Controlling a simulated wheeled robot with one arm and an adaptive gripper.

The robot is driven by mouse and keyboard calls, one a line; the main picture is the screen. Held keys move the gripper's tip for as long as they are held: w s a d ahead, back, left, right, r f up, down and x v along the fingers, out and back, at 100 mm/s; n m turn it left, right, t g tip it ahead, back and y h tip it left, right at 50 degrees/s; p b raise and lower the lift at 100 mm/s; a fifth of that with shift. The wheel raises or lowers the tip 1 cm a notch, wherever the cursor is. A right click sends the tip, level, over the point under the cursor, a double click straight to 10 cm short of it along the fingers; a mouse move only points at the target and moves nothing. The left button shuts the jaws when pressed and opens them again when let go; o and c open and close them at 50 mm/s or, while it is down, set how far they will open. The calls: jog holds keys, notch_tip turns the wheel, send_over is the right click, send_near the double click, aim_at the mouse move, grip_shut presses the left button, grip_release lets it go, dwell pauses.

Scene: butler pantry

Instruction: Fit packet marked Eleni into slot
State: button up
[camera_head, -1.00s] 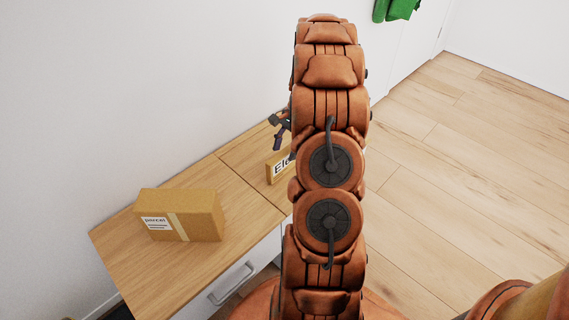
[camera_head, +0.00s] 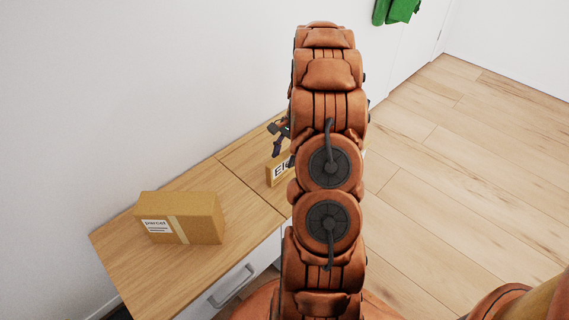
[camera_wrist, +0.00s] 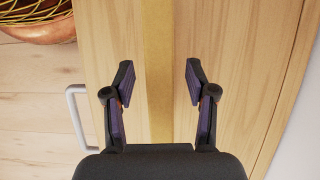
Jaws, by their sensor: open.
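A tan packet (camera_head: 279,172) with a white label reading "Ele..." stands on the wooden counter in the head view; my arm hides its right part. My gripper (camera_head: 279,141) shows just above and behind it, partly hidden by my arm. In the wrist view my gripper (camera_wrist: 159,84) is open over the counter, one finger on each side of a long tan strip (camera_wrist: 159,55). The strip may be the packet seen from above; I cannot tell for sure. Neither finger touches it. I cannot make out a slot in either view.
A brown box labelled "parcel" (camera_head: 197,217) sits on the near left of the counter (camera_head: 135,268). A drawer handle (camera_head: 231,286) sticks out from its front. The wall runs along the counter's back. Open floor (camera_head: 470,190) lies to the right.

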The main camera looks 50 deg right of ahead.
jog(key=shift+c, duration=0.4)
grip_shut()
